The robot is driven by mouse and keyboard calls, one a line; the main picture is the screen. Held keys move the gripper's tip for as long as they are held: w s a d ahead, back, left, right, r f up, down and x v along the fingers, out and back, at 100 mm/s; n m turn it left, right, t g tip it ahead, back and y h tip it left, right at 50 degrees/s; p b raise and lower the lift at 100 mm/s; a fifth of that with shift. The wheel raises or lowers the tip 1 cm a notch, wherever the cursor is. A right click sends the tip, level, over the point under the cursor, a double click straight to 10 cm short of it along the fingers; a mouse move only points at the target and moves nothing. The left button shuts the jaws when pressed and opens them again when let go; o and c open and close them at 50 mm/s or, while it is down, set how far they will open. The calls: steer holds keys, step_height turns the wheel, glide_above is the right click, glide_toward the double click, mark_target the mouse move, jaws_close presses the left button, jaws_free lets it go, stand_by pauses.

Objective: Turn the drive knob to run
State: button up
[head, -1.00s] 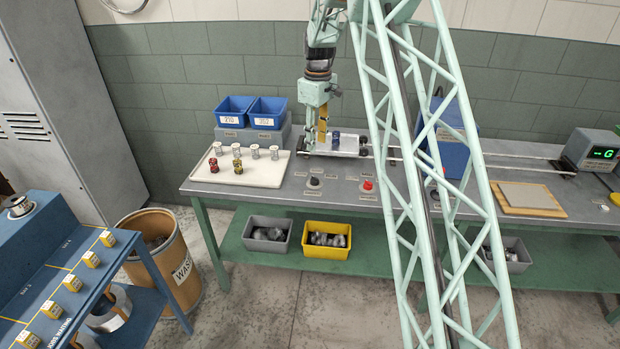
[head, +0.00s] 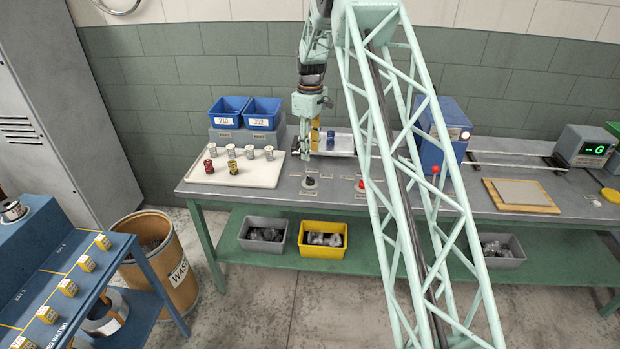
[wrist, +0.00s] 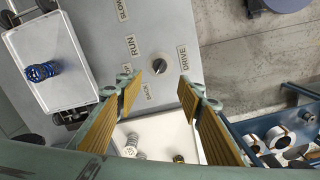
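The drive knob (wrist: 160,67) is a dark round knob with a pale mark, beside the labels RUN (wrist: 131,45), DRIVE (wrist: 182,56) and BACK (wrist: 147,92). A label left of it is too small to read. In the head view the knob (head: 310,182) stands near the bench's front edge. My gripper (head: 306,153) points down above the bench, just behind the knob. In the wrist view my gripper (wrist: 158,82) is open, its ribbed orange-brown pads wide apart. Nothing shows between the pads in its grip; the knob shows beyond the tips.
A red button (head: 361,184) is right of the knob. A white tray (head: 262,177) with several small coils lies left. A carriage plate (wrist: 75,95) with a blue coil (wrist: 41,72) is close to the gripper. A blue machine housing (head: 440,140) stands right.

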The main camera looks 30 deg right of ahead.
mark_target(310, 177)
steer(key=shift+f+b, duration=0.55)
steer(key=shift+f, duration=6.2)
steer(key=c, duration=0.9)
